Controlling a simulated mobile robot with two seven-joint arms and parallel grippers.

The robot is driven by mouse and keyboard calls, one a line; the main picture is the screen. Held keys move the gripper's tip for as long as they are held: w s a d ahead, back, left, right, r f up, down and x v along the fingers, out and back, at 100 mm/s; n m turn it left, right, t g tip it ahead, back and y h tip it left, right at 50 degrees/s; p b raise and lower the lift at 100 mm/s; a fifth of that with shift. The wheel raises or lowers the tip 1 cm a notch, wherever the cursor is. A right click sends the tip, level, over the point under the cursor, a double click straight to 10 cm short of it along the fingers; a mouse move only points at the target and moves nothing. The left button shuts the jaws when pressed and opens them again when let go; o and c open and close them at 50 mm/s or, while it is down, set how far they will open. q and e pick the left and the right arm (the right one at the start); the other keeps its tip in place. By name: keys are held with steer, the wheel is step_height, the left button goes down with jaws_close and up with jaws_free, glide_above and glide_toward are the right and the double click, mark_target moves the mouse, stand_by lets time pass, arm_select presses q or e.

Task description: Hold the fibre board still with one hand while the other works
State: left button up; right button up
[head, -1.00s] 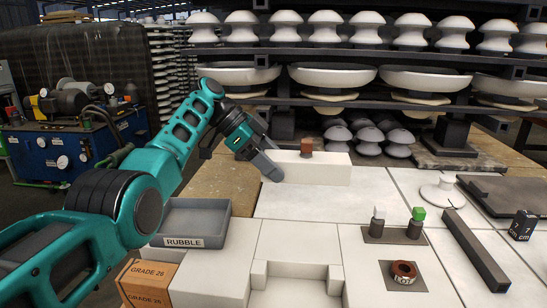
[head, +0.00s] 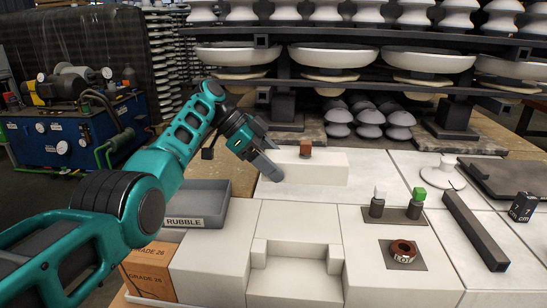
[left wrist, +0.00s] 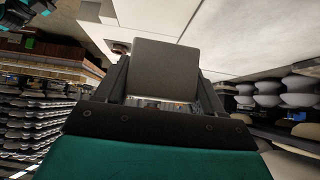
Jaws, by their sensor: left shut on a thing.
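The fibre board, a long pale block (head: 315,167), lies on the white tiled worktop in the head view. My right gripper is not in view.
A grey rubble tray (head: 197,222) stands left of a white block with a recess (head: 295,270). A brown ring (head: 403,250), a small stand with white and green-topped pegs (head: 395,213) and a dark bar (head: 476,231) lie to the right. Insulator racks stand behind.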

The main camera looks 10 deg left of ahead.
arm_select(q)
steer(key=shift+f+b, duration=0.75)
steer(key=shift+f, duration=1.45)
steer(key=shift+f+b, duration=0.8)
steer(key=shift+f, duration=0.65)
steer(key=shift+f+b, duration=0.45)
steer(key=shift+f, duration=0.2)
steer(key=shift+f+b, duration=0.35)
steer(key=shift+f, duration=0.3)
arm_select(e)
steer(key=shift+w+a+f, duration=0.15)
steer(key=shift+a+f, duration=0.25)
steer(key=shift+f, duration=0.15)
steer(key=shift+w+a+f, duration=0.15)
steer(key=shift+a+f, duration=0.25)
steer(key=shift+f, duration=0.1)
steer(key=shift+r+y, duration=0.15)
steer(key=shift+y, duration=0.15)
arm_select(q)
steer(key=shift+f, duration=0.2)
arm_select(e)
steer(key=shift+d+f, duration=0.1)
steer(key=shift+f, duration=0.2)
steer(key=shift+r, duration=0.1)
